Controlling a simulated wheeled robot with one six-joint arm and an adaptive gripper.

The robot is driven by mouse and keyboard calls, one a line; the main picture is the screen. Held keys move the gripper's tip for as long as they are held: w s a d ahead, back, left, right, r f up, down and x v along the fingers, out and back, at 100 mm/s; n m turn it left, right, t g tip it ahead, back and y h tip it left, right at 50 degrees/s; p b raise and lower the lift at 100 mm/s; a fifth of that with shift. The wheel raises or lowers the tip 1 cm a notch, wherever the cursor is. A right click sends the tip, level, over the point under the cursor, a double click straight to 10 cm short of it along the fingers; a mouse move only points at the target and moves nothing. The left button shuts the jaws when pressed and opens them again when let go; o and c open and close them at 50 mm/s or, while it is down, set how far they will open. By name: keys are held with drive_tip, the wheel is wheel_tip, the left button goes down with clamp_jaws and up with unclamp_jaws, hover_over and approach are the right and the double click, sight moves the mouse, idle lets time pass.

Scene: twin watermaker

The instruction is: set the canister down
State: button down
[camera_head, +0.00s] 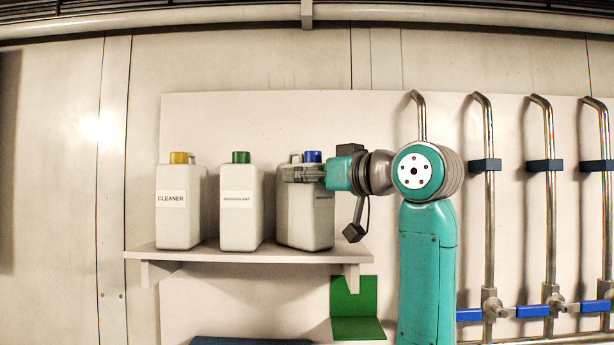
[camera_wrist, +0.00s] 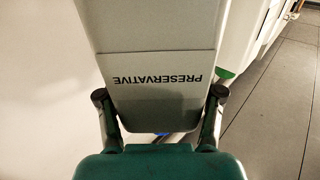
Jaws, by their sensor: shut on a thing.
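A pale canister with a blue cap (camera_head: 306,215) is at the right end of the shelf (camera_head: 200,256), upright. Its base looks level with its neighbours' bases; I cannot tell whether it touches the shelf or hovers just above. My gripper (camera_head: 297,174) is shut on its upper part, reaching in from the right. In the wrist view, the fingers of my gripper (camera_wrist: 159,96) flank the canister (camera_wrist: 150,30), and its label reads PRESERVATIVE upside down. The fingers hide part of the canister in the head view.
A yellow-capped CLEANER canister (camera_head: 181,215) and a green-capped canister (camera_head: 241,212) stand to the left on the shelf, with a narrow gap before mine. A green bracket (camera_head: 360,328) is below the shelf's right end. Metal pipes (camera_head: 488,230) with blue fittings stand right.

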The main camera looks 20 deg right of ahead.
idle(0.3)
drive_tip(key=shift+c, duration=0.3)
unclamp_jaws()
drive_tip(key=v, duration=1.2)
